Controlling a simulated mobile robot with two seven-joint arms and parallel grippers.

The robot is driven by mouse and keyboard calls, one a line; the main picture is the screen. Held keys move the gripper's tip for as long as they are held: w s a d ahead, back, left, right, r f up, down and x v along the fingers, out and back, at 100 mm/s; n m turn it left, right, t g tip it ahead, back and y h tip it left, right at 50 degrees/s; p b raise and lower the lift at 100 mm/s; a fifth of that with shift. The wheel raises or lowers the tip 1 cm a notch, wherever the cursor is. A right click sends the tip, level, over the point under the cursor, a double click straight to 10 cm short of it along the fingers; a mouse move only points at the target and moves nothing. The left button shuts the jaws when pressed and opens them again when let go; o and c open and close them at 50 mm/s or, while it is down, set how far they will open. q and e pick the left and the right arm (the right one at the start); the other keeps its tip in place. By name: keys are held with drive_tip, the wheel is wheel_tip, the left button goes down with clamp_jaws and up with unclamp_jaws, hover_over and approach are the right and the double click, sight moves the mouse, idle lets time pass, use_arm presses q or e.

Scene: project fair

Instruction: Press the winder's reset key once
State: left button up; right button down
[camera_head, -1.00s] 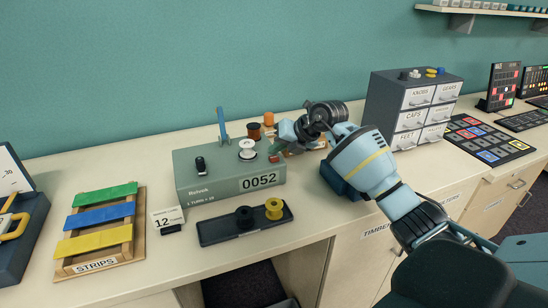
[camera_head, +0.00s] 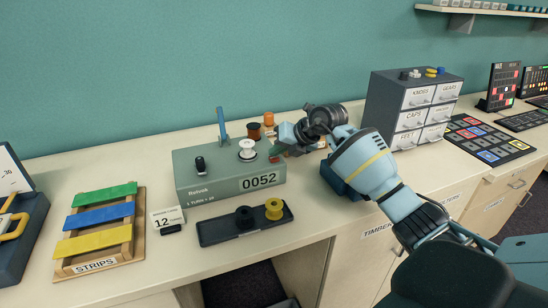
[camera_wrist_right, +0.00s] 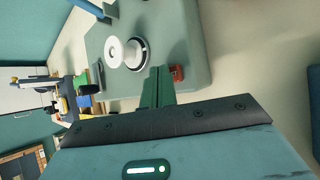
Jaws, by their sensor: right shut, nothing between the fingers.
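The winder (camera_head: 215,185) is a grey-green box on the bench, with a counter showing 0052, a black knob and a white spool (camera_head: 247,150) on top. Its small reddish-brown reset key (camera_wrist_right: 178,73) is at the top's edge in the right wrist view, and shows partly in the head view (camera_head: 274,159). My right gripper (camera_head: 275,152) is shut and empty, with its green fingertips over the key's corner of the winder. In the wrist view the fingertips (camera_wrist_right: 159,72) appear right beside the key; I cannot tell whether they touch. My left gripper is not in view.
A dark tray (camera_head: 225,230) with a black and a yellow spool lies in front of the winder. A strip rack (camera_head: 140,225) stands left, and a drawer cabinet (camera_head: 385,95) right. Orange and brown spools (camera_head: 254,131) stand behind the winder, near my gripper.

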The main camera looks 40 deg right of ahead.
sight(277, 159)
drive_tip(key=shift+f, duration=0.3)
idle(0.4)
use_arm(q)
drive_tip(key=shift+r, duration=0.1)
use_arm(e)
drive_tip(key=shift+r, duration=0.15)
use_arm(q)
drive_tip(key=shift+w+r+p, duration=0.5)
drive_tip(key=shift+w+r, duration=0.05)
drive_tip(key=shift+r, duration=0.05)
use_arm(e)
drive_tip(key=shift+r, duration=0.75)
drive_tip(key=shift+r, duration=0.15)
